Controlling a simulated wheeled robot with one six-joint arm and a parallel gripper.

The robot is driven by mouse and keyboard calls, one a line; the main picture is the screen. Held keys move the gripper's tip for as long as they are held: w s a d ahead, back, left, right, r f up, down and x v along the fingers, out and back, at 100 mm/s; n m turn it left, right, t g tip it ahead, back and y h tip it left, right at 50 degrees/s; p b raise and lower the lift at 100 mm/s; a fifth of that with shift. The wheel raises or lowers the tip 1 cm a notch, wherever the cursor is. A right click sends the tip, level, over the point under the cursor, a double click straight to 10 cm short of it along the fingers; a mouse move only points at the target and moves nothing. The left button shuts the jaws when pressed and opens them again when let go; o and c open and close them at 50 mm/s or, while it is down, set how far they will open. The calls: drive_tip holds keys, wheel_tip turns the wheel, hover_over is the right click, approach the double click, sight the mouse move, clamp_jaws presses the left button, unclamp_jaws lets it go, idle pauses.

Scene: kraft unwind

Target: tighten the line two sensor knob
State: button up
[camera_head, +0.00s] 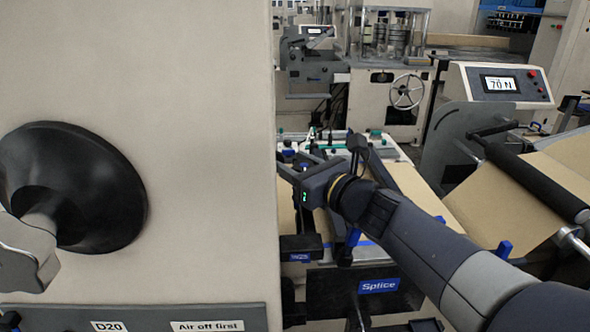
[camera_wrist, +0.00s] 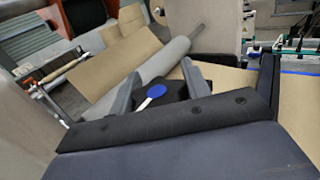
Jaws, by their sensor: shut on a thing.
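In the wrist view, a black knob (camera_wrist: 172,88) with a blue round face and a white pointer sits between the two grey fingers of my gripper (camera_wrist: 160,76). The fingers are shut on its sides. Whether it is the line two knob cannot be read from any label. In the head view my gripper (camera_head: 290,172) reaches left to the edge of the cream cabinet. Its fingertips and the knob are hidden there behind the cabinet.
The cream cabinet (camera_head: 205,120) with a large black cone (camera_head: 110,190) fills the left of the head view. A blue "Splice" label (camera_head: 378,286) sits below my arm.

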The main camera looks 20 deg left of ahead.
drive_tip(key=shift+r, duration=0.35)
drive_tip(key=o, duration=1)
drive_tip(key=shift+f, duration=0.2)
drive_tip(key=shift+d, duration=0.1)
drive_tip(key=b+v, duration=0.1)
drive_tip(key=v, duration=0.9)
drive_tip(key=shift+s+d, duration=0.2)
drive_tip(key=shift+d, duration=0.1)
drive_tip(key=shift+a, duration=0.1)
drive_tip(key=p+x, duration=0.1)
drive_tip(key=x, duration=0.9)
drive_tip(key=shift+w+a, duration=0.25)
drive_tip(key=shift+a, duration=0.1)
drive_tip(key=shift+s+d+f, duration=0.1)
drive_tip(key=shift+f, duration=0.05)
